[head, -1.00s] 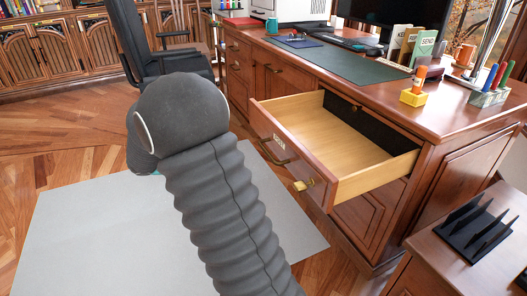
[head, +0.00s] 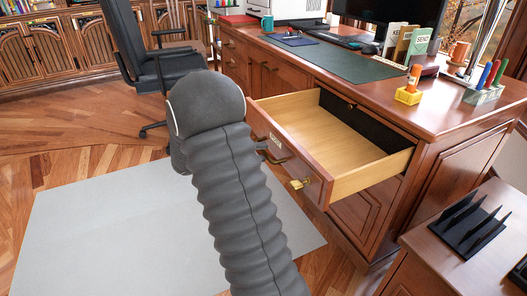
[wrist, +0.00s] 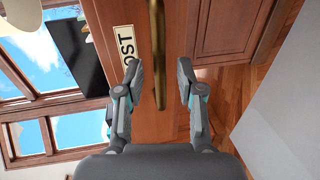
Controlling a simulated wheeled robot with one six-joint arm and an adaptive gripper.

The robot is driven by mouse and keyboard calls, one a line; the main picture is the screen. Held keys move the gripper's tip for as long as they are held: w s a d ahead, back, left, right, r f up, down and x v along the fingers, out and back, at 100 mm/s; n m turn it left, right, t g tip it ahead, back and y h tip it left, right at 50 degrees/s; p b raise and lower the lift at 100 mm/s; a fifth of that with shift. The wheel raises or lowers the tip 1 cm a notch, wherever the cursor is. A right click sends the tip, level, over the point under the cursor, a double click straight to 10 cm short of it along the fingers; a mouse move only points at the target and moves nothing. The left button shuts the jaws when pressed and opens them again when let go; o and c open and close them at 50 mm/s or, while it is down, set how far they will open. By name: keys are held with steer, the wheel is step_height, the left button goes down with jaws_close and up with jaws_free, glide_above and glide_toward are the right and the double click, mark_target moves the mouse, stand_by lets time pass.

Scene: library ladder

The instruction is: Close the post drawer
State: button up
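The post drawer (head: 338,150) is pulled well out of the wooden desk and looks empty inside. Its front carries a label, read as "POST" in the wrist view (wrist: 126,44), and a brass bar handle (wrist: 157,50). A brass key or lock piece (head: 300,183) sits on the front, right of the handle. My gripper (wrist: 160,85) is open, its two fingers on either side of the lower end of the handle in the wrist view. I cannot tell whether they touch it. In the head view my arm hides most of the gripper, near the handle's left end.
The desk top (head: 450,100) holds a green mat (head: 340,60), a yellow block (head: 408,96), a pen holder (head: 482,94) and card files. A side table (head: 420,240) with a black rack stands at the lower right. A chair (head: 150,70) stands left. A grey rug (head: 100,230) covers open floor.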

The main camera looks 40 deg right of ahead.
steer(key=shift+x, duration=1.05)
jaws_close()
